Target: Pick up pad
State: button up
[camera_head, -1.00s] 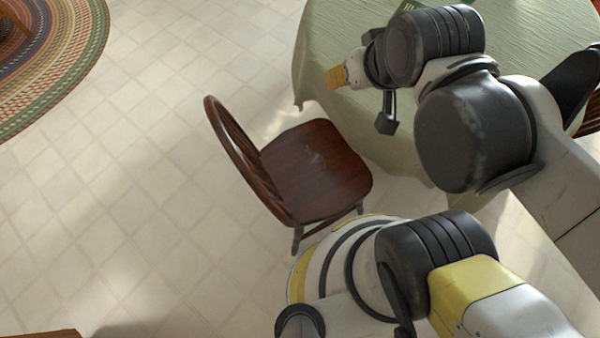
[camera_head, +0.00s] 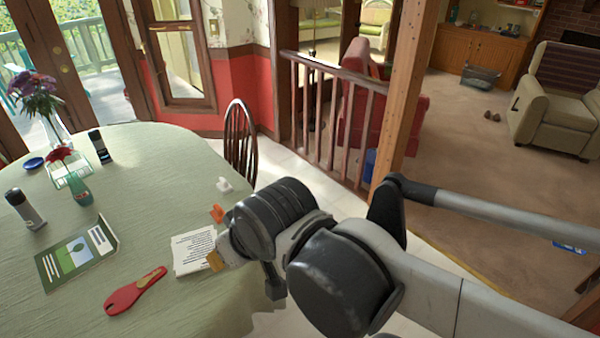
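The likely pad is a small white sheet or pad with printed dark lines (camera_head: 192,252), lying flat on the green-covered table (camera_head: 150,200) near its right edge. My gripper (camera_head: 218,260) is just at the right of the pad in the picture, with a tan tip overlapping the pad's lower right corner. I cannot tell whether it touches the pad. The black wrist and arm hide most of the gripper, so its opening is not clear.
A red utensil (camera_head: 135,291), a green booklet (camera_head: 75,255), dark cylinders, and flower vases stand or lie to the left. Small orange (camera_head: 217,213) and white (camera_head: 224,185) objects sit behind the pad. A chair (camera_head: 240,140), wooden railing (camera_head: 335,115) and post (camera_head: 405,90) stand beyond.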

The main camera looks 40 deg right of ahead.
aim_at(223, 186)
jog(key=z, duration=0.55)
jog(key=u, duration=1.65)
jog(key=z, duration=1.65)
jog(key=i+l+u, duration=0.25)
jog(key=i+l, duration=0.5)
jog(key=i+l+u, duration=0.25)
jog(key=i+l, duration=0.6)
